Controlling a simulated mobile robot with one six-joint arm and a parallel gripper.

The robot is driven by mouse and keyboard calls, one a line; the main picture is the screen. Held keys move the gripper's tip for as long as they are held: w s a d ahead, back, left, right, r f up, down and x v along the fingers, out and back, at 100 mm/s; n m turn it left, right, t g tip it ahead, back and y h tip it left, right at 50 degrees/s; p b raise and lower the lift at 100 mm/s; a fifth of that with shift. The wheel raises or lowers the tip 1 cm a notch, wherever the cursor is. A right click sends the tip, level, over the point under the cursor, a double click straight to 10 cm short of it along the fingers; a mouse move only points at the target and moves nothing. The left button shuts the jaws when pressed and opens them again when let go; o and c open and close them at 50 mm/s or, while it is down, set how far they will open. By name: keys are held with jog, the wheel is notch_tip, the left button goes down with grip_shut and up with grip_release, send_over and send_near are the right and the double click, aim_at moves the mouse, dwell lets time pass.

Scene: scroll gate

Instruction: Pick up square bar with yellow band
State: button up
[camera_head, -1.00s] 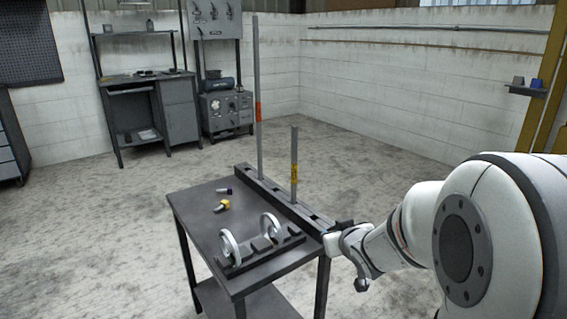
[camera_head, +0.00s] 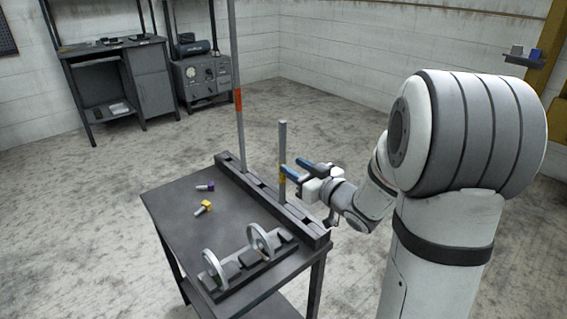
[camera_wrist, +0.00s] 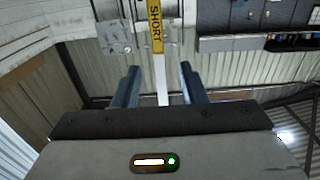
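The short grey square bar (camera_head: 283,145) stands upright in a slot of the dark rail (camera_head: 262,196) on the table's right side. Its yellow band (camera_head: 282,179) is low on the bar, partly behind a finger. In the wrist view the band (camera_wrist: 155,28) reads "SHORT" and the bar (camera_wrist: 161,82) runs between the finger lines.
A yellow-headed bolt (camera_head: 204,208) and a purple-headed one (camera_head: 205,188) lie on the table (camera_head: 170,210). A dark rack with two rings (camera_head: 240,267) sits in front.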

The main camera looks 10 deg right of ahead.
aim_at(280, 162)
jog(key=x, duration=0.2)
jog(key=f+b+x, duration=0.1)
jog(key=x, duration=0.3)
jog(key=shift+w+a+f+b, duration=0.15)
jog(key=shift+w+f+b, duration=0.1)
jog(key=shift+w+b, duration=0.05)
jog(key=shift+w+a+r, duration=0.1)
jog(key=shift+w+a, duration=0.1)
jog(key=shift+w, duration=0.2)
jog(key=shift+c, duration=0.5)
grip_shut()
